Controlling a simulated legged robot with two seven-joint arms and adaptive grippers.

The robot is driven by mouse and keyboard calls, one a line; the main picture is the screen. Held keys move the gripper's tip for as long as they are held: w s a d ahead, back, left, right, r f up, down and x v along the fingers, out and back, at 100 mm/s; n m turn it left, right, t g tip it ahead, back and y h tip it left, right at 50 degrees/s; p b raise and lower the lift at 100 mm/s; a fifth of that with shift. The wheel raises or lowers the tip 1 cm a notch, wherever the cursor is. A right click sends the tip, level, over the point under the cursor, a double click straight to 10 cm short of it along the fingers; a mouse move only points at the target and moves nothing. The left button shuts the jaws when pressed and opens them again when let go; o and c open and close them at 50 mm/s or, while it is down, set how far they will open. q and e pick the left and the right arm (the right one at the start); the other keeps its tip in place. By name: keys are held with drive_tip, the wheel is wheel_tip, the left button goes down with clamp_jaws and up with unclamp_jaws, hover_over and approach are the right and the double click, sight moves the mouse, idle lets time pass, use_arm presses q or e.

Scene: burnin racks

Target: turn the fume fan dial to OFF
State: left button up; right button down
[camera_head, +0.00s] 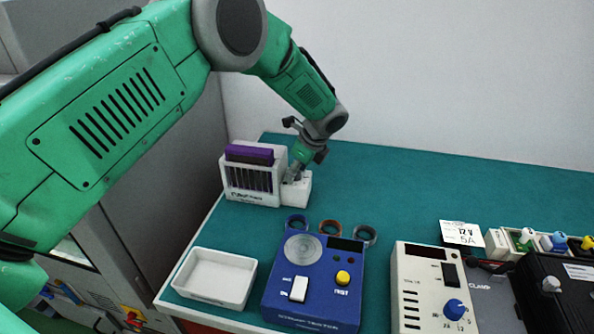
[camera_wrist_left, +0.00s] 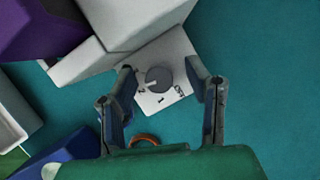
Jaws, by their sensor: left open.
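The fume fan dial (camera_wrist_left: 158,79) is a round dark grey knob on a white control box, seen in the left wrist view. The white control box (camera_head: 300,194) adjoins the slotted rack in the head view, where my gripper mostly hides the dial. My left gripper (camera_head: 293,176) reaches down over this box. In the left wrist view the left gripper (camera_wrist_left: 160,74) is open, with one finger on each side of the dial. My right gripper is not in view.
A white rack (camera_head: 250,197) with a purple-topped block stands left of the box.

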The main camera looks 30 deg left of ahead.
use_arm(q)
clamp_jaws()
drive_tip(key=shift+n, duration=0.3)
drive_tip(key=n+g, duration=0.1)
drive_tip(key=n, duration=0.1)
drive_tip(key=shift+n, duration=0.3)
drive_tip(key=n+g+b, duration=0.1)
drive_tip(key=n+b, duration=0.1)
drive_tip(key=n, duration=0.1)
drive_tip(key=shift+w+f+n+h, duration=0.1)
drive_tip(key=shift+n+h, duration=0.2)
drive_tip(key=n+g+b, duration=0.1)
drive_tip(key=n+b, duration=0.1)
drive_tip(key=n, duration=0.1)
drive_tip(key=n+g+h+b, duration=0.1)
drive_tip(key=n, duration=0.2)
drive_tip(key=shift+b, duration=0.4)
drive_tip(key=shift+n+g+h+b, duration=0.45)
drive_tip(key=shift+n+b, duration=0.4)
drive_tip(key=shift+n, duration=0.25)
drive_tip(key=shift+w+r, duration=0.1)
drive_tip(key=shift+r, duration=0.15)
